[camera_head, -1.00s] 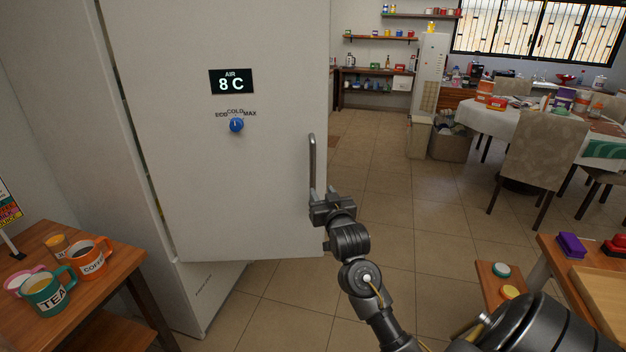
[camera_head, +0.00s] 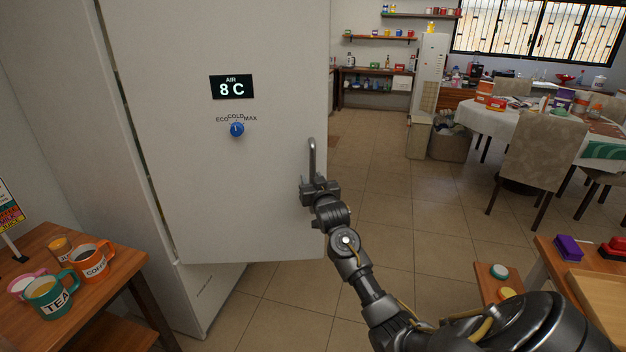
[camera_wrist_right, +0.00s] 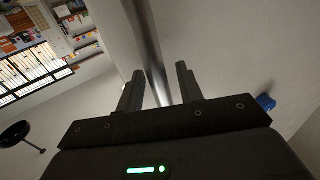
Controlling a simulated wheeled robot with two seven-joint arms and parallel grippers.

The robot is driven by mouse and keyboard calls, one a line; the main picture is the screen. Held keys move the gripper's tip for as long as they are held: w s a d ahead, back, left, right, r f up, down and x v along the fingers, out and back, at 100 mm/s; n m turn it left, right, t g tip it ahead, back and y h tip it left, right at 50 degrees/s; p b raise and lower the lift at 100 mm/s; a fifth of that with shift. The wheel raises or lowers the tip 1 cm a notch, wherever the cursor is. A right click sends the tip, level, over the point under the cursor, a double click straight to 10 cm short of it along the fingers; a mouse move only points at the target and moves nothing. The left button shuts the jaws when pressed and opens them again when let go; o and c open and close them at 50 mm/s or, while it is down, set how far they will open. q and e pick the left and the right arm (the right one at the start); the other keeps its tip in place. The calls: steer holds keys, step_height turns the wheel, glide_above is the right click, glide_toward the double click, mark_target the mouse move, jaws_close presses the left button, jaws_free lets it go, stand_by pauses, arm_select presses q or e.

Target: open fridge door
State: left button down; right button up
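The white fridge door (camera_head: 240,195) stands ajar, with a gap along its left side showing a little of the inside. Its vertical metal handle (camera_head: 312,158) is near the door's right edge. My right gripper (camera_head: 314,186) is at the lower part of the handle. In the right wrist view, the handle bar (camera_wrist_right: 147,42) runs between the two spread fingers of my right gripper (camera_wrist_right: 160,85). My left gripper is not in view.
A blue knob (camera_head: 237,129) and a temperature display (camera_head: 232,87) are on the door. A wooden side table (camera_head: 85,310) with several cups stands at left. A wooden table (camera_head: 560,265) is at lower right. Tiled floor (camera_head: 400,215) right of the door is clear.

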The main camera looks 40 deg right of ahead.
steer(key=shift+c, duration=0.2)
jaws_close()
